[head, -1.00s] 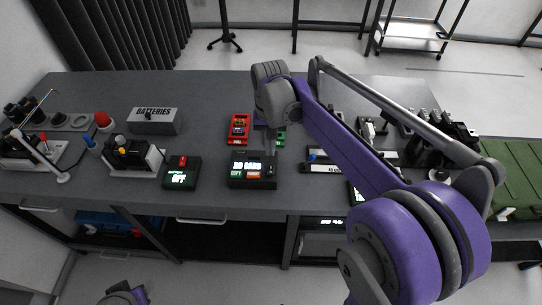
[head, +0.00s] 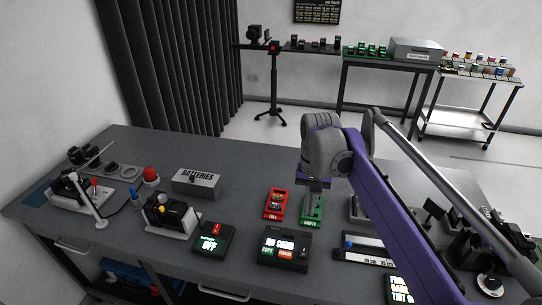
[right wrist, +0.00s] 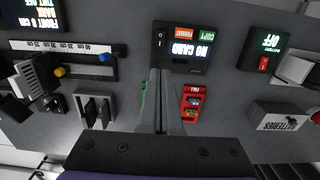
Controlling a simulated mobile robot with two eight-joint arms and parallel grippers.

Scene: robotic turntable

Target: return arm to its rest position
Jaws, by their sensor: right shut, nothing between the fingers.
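My right arm crosses the right half of the head view in purple and grey. Its gripper (head: 315,199) points down over the workbench by the green tray marked EMPTY (head: 312,213), partly covering it. In the right wrist view the two fingers (right wrist: 158,74) are together with nothing between them. Beside them are the red tray marked FULL (right wrist: 192,102) and the card device reading NO CARD (right wrist: 182,47). A sliver of the green tray (right wrist: 143,90) shows left of the fingers. My left gripper is out of view.
The grey workbench (head: 150,265) holds a BATTERIES box (head: 196,184), a device reading OFF (head: 212,240), a slider with a cm scale (head: 365,252) and several small switches and stands. Shelves and a trolley (head: 455,125) stand at the back. The bench's rear middle is clear.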

